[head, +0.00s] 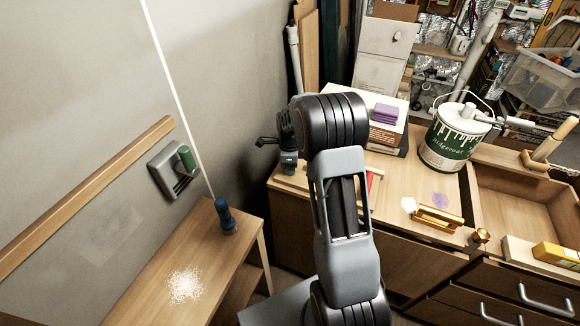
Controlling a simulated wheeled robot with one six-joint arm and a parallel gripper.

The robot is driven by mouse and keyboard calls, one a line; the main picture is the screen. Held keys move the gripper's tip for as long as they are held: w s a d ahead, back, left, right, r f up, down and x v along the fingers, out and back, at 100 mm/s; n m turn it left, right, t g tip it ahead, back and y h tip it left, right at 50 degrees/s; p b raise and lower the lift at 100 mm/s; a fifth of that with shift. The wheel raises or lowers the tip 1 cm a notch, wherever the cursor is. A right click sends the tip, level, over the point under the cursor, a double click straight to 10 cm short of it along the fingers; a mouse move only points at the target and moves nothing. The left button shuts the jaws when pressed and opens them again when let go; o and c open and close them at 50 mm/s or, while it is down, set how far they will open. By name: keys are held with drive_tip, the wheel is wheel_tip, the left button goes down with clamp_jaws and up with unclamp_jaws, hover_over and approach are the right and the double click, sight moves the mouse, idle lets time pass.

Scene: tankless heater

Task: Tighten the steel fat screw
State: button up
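I cannot make out a steel fat screw in the head view. My arm rises through the middle of the picture, and its thick dark joint covers part of the workbench (399,190) and the corner behind it. A dark shape with a small prong and a green lower part (287,150) shows just left of that joint. I cannot tell if it is my gripper, a tool, or both. No fingertips show clearly, and I see nothing that is surely held.
A blue-handled object (225,216) stands on the low wooden table (150,270) at left, near white crumbs (185,285). A grey wall fixture with a green part (175,171) hangs above. A paint can (452,137), brass-coloured piece (437,219) and open drawer (520,210) are at right.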

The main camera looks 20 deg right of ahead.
drive_tip(key=c, duration=0.4)
drive_tip(key=m, duration=0.4)
drive_tip(key=o, duration=1)
drive_tip(key=shift+c, duration=0.2)
drive_tip(key=shift+r+p, duration=1.7)
drive_tip(key=shift+r, duration=0.8)
